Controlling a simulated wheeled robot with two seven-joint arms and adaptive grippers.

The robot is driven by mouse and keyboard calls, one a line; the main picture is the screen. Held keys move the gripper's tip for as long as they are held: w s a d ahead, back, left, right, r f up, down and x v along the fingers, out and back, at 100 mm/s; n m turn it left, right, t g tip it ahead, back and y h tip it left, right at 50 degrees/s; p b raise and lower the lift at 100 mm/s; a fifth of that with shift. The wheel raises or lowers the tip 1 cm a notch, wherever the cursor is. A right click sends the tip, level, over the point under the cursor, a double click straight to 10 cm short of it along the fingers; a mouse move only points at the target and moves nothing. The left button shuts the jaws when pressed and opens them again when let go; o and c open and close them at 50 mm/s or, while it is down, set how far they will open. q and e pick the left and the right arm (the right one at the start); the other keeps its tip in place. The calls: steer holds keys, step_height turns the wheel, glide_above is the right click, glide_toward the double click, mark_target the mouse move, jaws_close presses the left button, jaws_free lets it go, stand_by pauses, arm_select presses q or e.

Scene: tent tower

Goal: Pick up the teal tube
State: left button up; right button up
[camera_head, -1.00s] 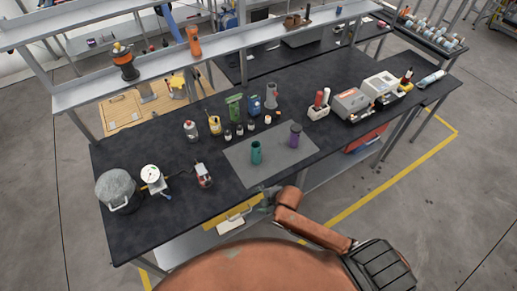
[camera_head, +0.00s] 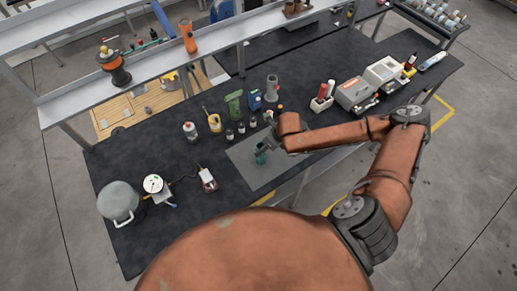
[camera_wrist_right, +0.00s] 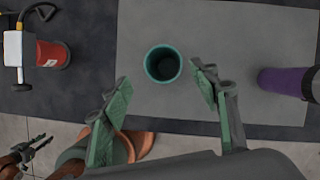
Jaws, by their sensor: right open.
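The teal tube (camera_head: 262,156) stands upright on the grey mat (camera_head: 241,152), partly covered by my right gripper in the head view. The right wrist view shows the tube's open top (camera_wrist_right: 163,64) just beyond the fingertips. My right gripper (camera_wrist_right: 160,88) is open, its green-padded fingers on either side of the line to the tube, with nothing between them. In the head view the right gripper (camera_head: 267,141) is at the tube. What looks like my left gripper (camera_wrist_right: 38,147) shows small at the lower left of the wrist view; its jaw state is unclear.
A purple tube (camera_wrist_right: 285,82) is on the mat to the right in the wrist view; my arm hides it in the head view. A red-bodied item (camera_wrist_right: 51,54) lies left of the mat.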

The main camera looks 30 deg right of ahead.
steer(key=x, duration=0.2)
steer(key=p+x, duration=0.1)
steer(key=x, duration=0.1)
steer(key=d+x, duration=0.1)
steer(key=x, duration=0.1)
steer(key=shift+w+a+f+p, duration=0.1)
steer(key=shift+f+p, duration=0.25)
steer(key=shift+w+f, duration=0.1)
steer(key=shift+f, duration=0.35)
arm_select(q)
steer(key=shift+s+a+r, duration=0.1)
steer(key=shift+r, duration=0.8)
arm_select(e)
steer(key=shift+a, duration=0.1)
steer(key=c, duration=1.3)
